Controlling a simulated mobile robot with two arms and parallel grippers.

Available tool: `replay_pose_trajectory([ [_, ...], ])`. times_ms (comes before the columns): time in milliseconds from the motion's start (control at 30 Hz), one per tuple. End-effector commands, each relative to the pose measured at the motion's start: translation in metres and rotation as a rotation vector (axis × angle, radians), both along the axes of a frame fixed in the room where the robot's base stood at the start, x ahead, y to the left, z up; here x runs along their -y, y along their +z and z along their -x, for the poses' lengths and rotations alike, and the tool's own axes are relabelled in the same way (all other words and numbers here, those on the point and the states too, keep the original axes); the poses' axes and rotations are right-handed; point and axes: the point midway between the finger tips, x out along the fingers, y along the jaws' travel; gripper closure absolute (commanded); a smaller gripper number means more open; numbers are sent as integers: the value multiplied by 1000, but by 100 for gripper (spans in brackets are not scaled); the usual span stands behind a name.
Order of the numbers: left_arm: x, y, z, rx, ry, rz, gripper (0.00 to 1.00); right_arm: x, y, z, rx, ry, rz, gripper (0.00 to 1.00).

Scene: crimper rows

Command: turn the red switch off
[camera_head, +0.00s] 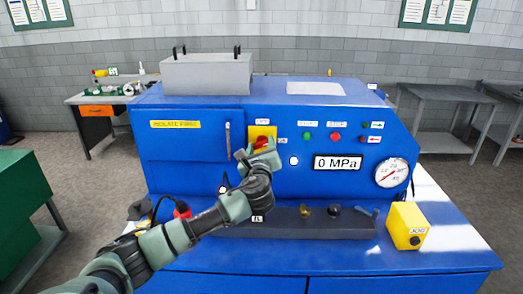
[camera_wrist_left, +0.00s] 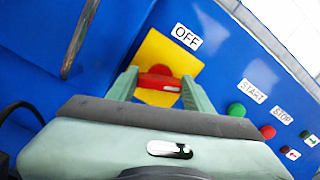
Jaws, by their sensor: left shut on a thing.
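The red switch (camera_head: 262,141) is a rotary handle on a yellow plate (camera_head: 262,130) on the blue machine's front. An OFF label (camera_head: 262,121) sits above the plate. My left gripper (camera_head: 257,151) is at the switch. In the left wrist view, its two green fingers (camera_wrist_left: 158,81) are shut on the red switch (camera_wrist_left: 157,77), one at each end of the handle. The handle lies nearly level across that tilted picture. The OFF label (camera_wrist_left: 187,36) is above it there. The fingers partly hide the switch in the head view. My right gripper is not in view.
To the right of the switch are a green START button (camera_head: 308,136) and a red STOP button (camera_head: 336,137). A metal door handle (camera_head: 228,139) is just left. A display (camera_head: 338,163) reads 0 MPa. A yellow JOG box (camera_head: 407,225) stands at the right.

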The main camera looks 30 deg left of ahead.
Motion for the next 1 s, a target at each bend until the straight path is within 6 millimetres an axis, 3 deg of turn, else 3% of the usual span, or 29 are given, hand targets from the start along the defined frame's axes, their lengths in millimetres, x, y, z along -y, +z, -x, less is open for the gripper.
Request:
replay_pose_trajectory([
  [1000, -1, -5, 1, 492, -2, 802, 90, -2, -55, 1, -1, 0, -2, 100],
])
